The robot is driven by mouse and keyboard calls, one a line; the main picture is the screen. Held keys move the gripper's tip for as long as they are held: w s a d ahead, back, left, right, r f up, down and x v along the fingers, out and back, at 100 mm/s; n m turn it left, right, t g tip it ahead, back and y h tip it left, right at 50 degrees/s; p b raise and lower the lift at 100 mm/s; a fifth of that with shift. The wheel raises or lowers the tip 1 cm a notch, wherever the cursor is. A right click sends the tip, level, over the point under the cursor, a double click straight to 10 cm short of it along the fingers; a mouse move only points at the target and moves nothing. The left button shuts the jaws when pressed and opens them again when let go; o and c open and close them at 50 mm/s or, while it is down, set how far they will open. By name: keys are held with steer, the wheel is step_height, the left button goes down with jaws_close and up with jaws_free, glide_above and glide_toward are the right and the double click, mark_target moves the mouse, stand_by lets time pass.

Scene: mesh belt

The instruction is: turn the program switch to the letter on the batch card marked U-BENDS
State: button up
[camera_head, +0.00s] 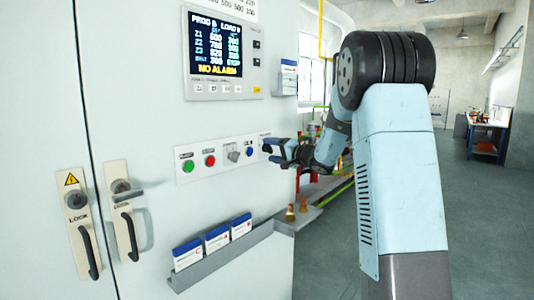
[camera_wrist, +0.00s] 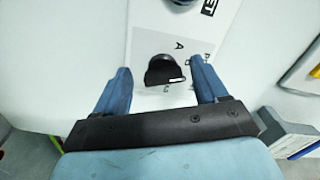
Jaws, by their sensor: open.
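The program switch is a black knob (camera_wrist: 160,72) on a white plate in the wrist view. Its white mark sits at its lower right. A letter A shows above it, a partly hidden letter to the right, and what looks like a C below. My gripper (camera_wrist: 160,66) is open, one blue finger on each side of the knob, apart from it as far as I can tell. In the head view my gripper (camera_head: 268,149) covers the panel's right end. Batch cards (camera_head: 216,238) with blue tops stand in a grey rack (camera_head: 230,252); their writing is too small to read.
The panel strip carries a green button (camera_head: 187,166), a red button (camera_head: 210,160), a grey switch (camera_head: 233,155) and a blue button (camera_head: 249,151). A screen (camera_head: 217,48) above reads NO ALARM. Another card holder (camera_head: 287,76) hangs beside it. Door handles (camera_head: 127,225) protrude at left.

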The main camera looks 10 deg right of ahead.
steer(key=v, duration=1.3)
steer(key=shift+s+d, duration=0.25)
steer(key=shift+a, duration=0.1)
steer(key=s+a+f+n+g+h, duration=0.1)
steer(key=s+a+n+g, duration=0.3)
steer(key=s+a+g, duration=0.9)
steer(key=s+d+f+n+t+h, duration=0.1)
steer(key=s+h, duration=0.3)
steer(key=s, duration=0.8)
steer(key=s+d+f+n+t+h, duration=0.1)
steer(key=s+f+t+h, duration=0.2)
steer(key=s, duration=0.9)
steer(key=shift+s+d+f+h, duration=0.25)
steer(key=shift+d+h, duration=0.15)
steer(key=shift+h, duration=0.9)
steer(key=shift+c, duration=0.3)
